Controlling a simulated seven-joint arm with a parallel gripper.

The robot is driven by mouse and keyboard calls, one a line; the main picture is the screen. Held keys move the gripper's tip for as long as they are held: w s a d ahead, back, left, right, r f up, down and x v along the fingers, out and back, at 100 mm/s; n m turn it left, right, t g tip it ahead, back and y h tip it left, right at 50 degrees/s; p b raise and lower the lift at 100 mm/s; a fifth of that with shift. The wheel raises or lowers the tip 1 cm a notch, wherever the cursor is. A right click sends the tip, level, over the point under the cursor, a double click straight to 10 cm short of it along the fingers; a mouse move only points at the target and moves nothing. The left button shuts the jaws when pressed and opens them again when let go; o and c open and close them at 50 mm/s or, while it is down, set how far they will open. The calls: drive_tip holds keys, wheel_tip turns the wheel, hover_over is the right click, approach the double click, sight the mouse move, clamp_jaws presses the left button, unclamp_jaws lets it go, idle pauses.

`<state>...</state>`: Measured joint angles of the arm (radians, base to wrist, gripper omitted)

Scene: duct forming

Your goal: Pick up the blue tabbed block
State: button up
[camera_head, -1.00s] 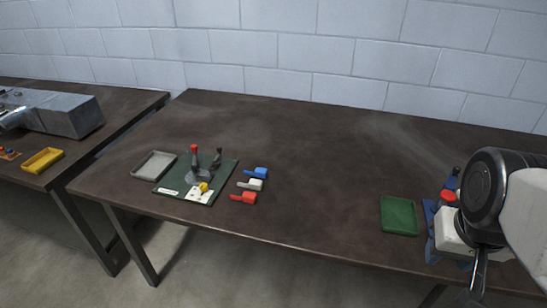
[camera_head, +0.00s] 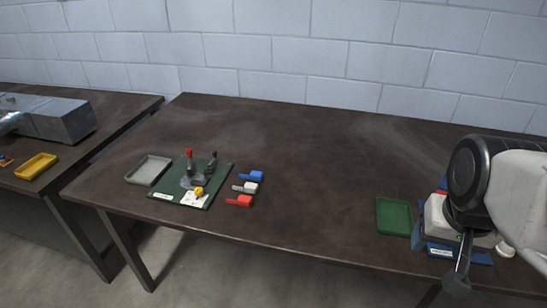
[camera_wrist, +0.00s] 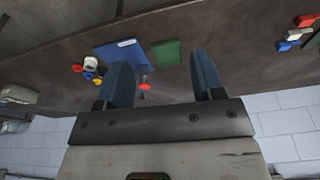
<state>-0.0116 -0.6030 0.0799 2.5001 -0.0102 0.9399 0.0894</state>
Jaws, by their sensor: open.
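The blue tabbed block (camera_head: 252,176) lies on the brown table, the farthest back of a short column of three tabbed blocks, just right of the dark green fixture board (camera_head: 218,190). In the wrist view a blue block (camera_wrist: 283,46) shows at the far right edge, beside a white and a red one. My gripper (camera_head: 457,280) hangs at the right end of the table, far from the blue block. In the wrist view my gripper (camera_wrist: 163,75) has its two fingers wide apart with nothing held between them.
The white (camera_head: 247,187) and red (camera_head: 240,201) tabbed blocks lie close in front of the blue one. A grey tray (camera_head: 148,170) and upright clamp levers stand left. A green tray (camera_head: 394,217) and blue board (camera_head: 470,256) are near my arm. The table's middle is clear.

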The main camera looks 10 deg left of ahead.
drive_tip(key=w+a+r+m, duration=0.15)
drive_tip(key=w+a, duration=0.25)
drive_tip(key=w, duration=0.4)
drive_tip(key=w+a+m, duration=0.3)
drive_tip(key=w+a, duration=0.1)
drive_tip(key=w, duration=0.3)
drive_tip(key=m+g, duration=0.3)
drive_tip(key=m, duration=1)
hover_over(256, 173)
drive_tip(key=shift+n, duration=0.25)
drive_tip(key=f, duration=2.1)
drive_tip(key=shift+w+d, duration=0.1)
drive_tip(key=shift+d, duration=0.2)
drive_tip(key=shift+a+f, duration=0.25)
drive_tip(key=shift+a, duration=0.05)
drive_tip(key=shift+f, duration=0.1)
drive_tip(key=shift+f, duration=1.2)
